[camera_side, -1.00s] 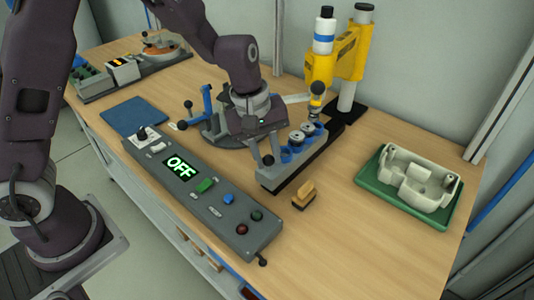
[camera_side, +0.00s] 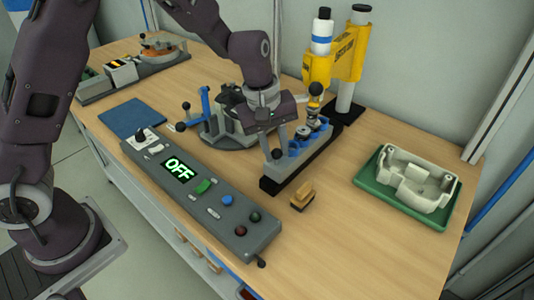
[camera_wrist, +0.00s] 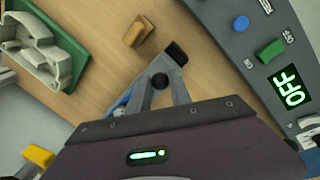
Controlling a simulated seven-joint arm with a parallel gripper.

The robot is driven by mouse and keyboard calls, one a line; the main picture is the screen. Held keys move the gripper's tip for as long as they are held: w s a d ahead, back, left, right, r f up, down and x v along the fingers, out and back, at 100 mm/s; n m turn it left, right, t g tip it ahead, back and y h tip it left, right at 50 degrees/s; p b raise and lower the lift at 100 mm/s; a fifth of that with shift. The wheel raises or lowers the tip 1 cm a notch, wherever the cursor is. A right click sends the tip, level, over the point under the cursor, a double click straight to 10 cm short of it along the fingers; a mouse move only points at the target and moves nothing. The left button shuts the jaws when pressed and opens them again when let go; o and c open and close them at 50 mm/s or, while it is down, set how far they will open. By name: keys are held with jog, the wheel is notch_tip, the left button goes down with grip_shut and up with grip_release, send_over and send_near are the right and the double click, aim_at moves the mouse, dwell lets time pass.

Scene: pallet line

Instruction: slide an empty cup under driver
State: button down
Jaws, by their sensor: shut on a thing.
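The grey slide (camera_side: 291,168) carries a row of blue cups (camera_side: 294,149) and sits on a black rail (camera_side: 268,186). The near cup looks empty; others further up hold metallic parts (camera_side: 304,131). The yellow driver (camera_side: 319,68), with a white-and-blue top, stands above the slide's far end. The filled cups are close to its lower end; exact alignment cannot be told. My gripper (camera_side: 279,151) is shut on the slide's black knob (camera_wrist: 158,81) at its near end.
A control panel (camera_side: 214,212) reading OFF lies left of the slide. A small tan block (camera_side: 302,195) lies near the rail's front end. A green tray (camera_side: 400,200) with a pale housing (camera_side: 415,178) is at right. A blue mat (camera_side: 133,118) lies at left.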

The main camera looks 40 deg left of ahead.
jog(key=shift+w, duration=0.35)
jog(key=c, duration=1.2)
grip_release()
jog(key=r, duration=0.4)
jog(key=s+r, duration=0.1)
jog(key=r, duration=0.2)
jog(key=shift+s+a, duration=0.1)
jog(key=shift+a, duration=0.25)
jog(key=shift+r, duration=0.1)
